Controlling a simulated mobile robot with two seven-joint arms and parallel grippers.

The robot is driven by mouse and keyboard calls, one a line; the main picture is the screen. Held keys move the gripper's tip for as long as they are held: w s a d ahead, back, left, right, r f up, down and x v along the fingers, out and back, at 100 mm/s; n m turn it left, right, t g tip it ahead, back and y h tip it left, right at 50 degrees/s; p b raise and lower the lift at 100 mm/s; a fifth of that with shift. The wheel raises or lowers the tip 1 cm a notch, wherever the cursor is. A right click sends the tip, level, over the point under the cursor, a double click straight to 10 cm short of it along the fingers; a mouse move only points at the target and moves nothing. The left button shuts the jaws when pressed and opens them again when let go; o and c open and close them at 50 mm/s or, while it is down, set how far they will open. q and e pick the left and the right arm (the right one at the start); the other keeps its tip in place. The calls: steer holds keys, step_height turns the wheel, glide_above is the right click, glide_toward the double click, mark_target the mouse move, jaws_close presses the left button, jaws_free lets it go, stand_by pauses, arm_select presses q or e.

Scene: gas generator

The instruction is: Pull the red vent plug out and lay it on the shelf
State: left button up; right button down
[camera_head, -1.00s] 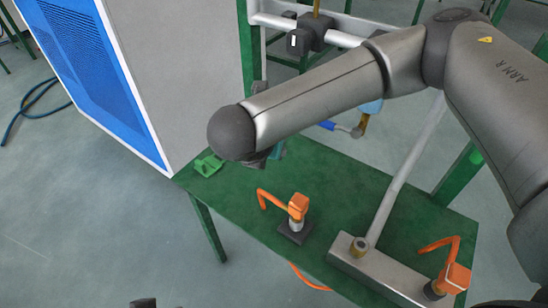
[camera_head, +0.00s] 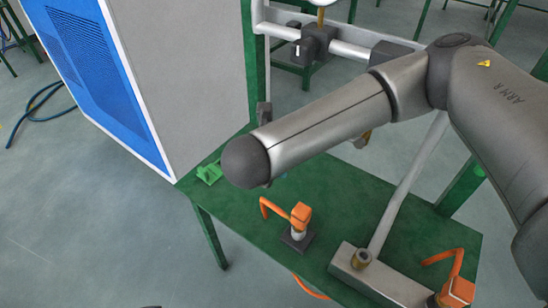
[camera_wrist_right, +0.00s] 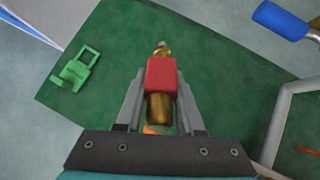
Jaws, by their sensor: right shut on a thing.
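The red vent plug (camera_wrist_right: 161,74) shows in the right wrist view as a red block with brass parts above and below it. My right gripper (camera_wrist_right: 160,82) is shut on it, one finger on each side. The green shelf (camera_wrist_right: 113,44) lies beyond the plug in that view. I cannot tell how far the plug is above it. In the head view the shelf (camera_head: 345,190) is partly covered by my right arm, which hides the plug and the right gripper. My left gripper is not in view.
A green clip-like piece (camera_head: 209,172) lies at the shelf's left corner, by the grey and blue cabinet (camera_head: 180,70). An orange-handled valve (camera_head: 298,220) and a grey block (camera_head: 375,278) stand on the front part. A blue handle (camera_wrist_right: 282,20) shows in the wrist view.

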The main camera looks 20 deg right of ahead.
step_height(320, 180, down, 4)
steer(key=shift+r+b, duration=0.1)
steer(key=shift+b, duration=0.75)
step_height(320, 180, down, 3)
steer(key=shift+r+b, duration=0.2)
steer(key=shift+b, duration=0.3)
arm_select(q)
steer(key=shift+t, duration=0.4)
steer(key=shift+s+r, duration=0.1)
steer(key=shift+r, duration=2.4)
arm_select(e)
steer(key=shift+f, duration=1.3)
steer(key=shift+c, duration=2.2)
jaws_free()
arm_select(q)
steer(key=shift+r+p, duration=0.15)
steer(key=shift+p, duration=0.15)
arm_select(e)
steer(key=shift+r, duration=0.1)
